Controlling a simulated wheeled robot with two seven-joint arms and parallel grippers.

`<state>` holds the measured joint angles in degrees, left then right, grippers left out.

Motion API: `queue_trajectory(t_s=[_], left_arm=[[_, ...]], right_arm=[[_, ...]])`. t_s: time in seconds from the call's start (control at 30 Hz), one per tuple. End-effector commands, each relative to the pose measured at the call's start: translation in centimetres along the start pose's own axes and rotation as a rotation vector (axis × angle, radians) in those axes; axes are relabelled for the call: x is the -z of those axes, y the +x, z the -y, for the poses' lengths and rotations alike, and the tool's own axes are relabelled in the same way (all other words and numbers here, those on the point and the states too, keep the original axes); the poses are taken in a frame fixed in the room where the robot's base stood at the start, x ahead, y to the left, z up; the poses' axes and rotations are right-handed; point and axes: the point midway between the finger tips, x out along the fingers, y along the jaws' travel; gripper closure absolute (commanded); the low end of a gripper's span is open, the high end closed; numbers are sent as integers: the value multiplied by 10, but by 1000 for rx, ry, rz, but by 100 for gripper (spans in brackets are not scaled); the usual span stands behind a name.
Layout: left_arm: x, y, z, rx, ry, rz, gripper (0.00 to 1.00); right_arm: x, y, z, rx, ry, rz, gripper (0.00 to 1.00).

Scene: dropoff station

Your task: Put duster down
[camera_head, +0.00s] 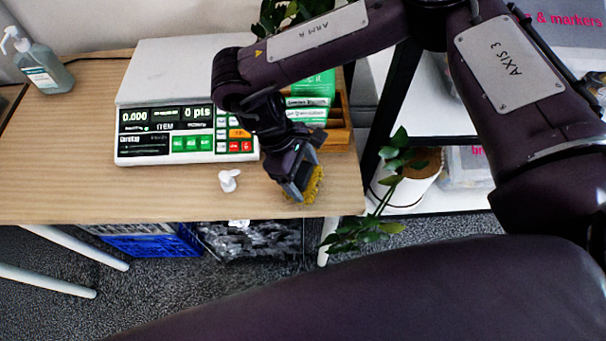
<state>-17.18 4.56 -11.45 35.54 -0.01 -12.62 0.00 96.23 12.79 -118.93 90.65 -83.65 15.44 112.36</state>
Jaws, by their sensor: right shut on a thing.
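My right gripper (300,178) is over the right front part of the wooden table (80,195). It is shut on the duster, whose yellow bristly part (315,186) shows just beyond the fingers. The duster is close to the tabletop near the front right corner; I cannot tell whether it touches the surface. The rest of the duster is hidden by the gripper. My left gripper is not in view.
A white scale (180,85) stands left of the gripper, with a small white object (228,181) before it. A sanitizer bottle (40,67) is at the back left. A wooden tray (338,135) with green packets is behind the gripper. A potted plant (408,182) stands right of the table.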

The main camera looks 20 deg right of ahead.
Motion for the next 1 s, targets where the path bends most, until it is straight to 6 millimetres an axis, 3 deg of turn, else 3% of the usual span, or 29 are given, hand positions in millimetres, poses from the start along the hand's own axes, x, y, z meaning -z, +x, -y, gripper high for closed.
queue_trajectory(t_s=[0.1,0.47,0.5,0.67,1.0], left_arm=[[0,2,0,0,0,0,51],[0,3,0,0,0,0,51],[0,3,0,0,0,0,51],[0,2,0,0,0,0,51],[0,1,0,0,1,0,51]], right_arm=[[4,10,0,1,1,0,42],[6,13,0,0,0,0,42],[6,14,0,0,0,0,22],[6,13,0,0,0,0,2],[4,9,0,-1,0,-1,2]])
